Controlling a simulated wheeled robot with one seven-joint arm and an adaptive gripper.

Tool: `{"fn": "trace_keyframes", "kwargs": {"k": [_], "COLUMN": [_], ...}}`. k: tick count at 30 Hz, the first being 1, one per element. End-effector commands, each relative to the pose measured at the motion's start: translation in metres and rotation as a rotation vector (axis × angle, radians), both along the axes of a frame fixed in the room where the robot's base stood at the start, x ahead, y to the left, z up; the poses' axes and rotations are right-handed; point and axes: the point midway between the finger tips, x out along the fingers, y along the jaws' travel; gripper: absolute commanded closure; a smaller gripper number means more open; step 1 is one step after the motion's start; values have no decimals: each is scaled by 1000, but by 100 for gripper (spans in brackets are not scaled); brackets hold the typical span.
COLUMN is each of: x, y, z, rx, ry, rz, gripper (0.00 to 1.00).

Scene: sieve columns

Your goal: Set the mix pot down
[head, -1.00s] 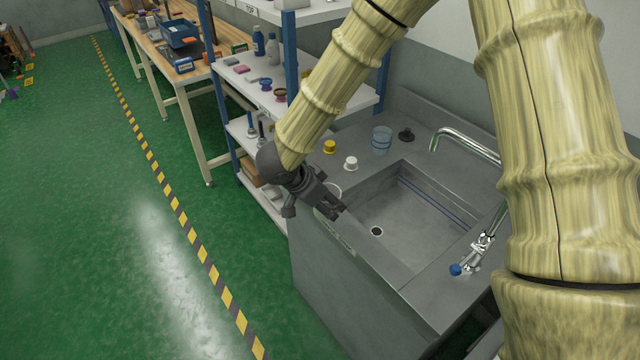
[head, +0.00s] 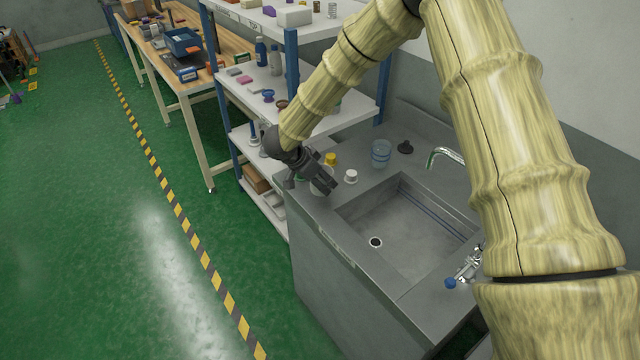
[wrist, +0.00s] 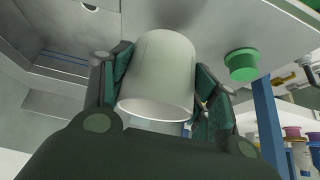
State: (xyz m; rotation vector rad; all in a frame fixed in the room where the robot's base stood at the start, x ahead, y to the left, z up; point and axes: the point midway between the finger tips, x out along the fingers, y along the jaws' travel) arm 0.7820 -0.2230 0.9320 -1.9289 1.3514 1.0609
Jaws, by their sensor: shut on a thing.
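The mix pot is a pale, whitish cylinder (wrist: 158,75) standing between my gripper's fingers in the wrist view, with its open rim facing the camera. My gripper (wrist: 155,85) is shut on it, one finger pad on each side. In the head view my gripper (head: 328,181) is over the left end of the grey sink counter, left of the basin. Only a pale sliver of the pot (head: 317,189) shows beside the fingers there. I cannot tell whether its base touches the counter.
A white cap (head: 351,176) and a yellow cap (head: 331,158) stand close by on the counter (head: 318,222). A green cap (wrist: 242,65) is near the pot. A clear blue-banded beaker (head: 381,153) and a dark stopper (head: 405,147) are farther back. The sink basin (head: 400,235) is to the right.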

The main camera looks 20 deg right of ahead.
Motion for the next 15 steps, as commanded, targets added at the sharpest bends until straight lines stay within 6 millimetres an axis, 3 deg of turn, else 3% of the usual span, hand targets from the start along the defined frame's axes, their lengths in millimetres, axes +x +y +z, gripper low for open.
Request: {"fn": "trace_keyframes", "kwargs": {"k": [4,15], "x": [10,8], "y": [-2,-2], "z": [0,-35], "rx": [-1,0], "ry": [-1,1], "rz": [-1,1], "gripper": [76,76]}}
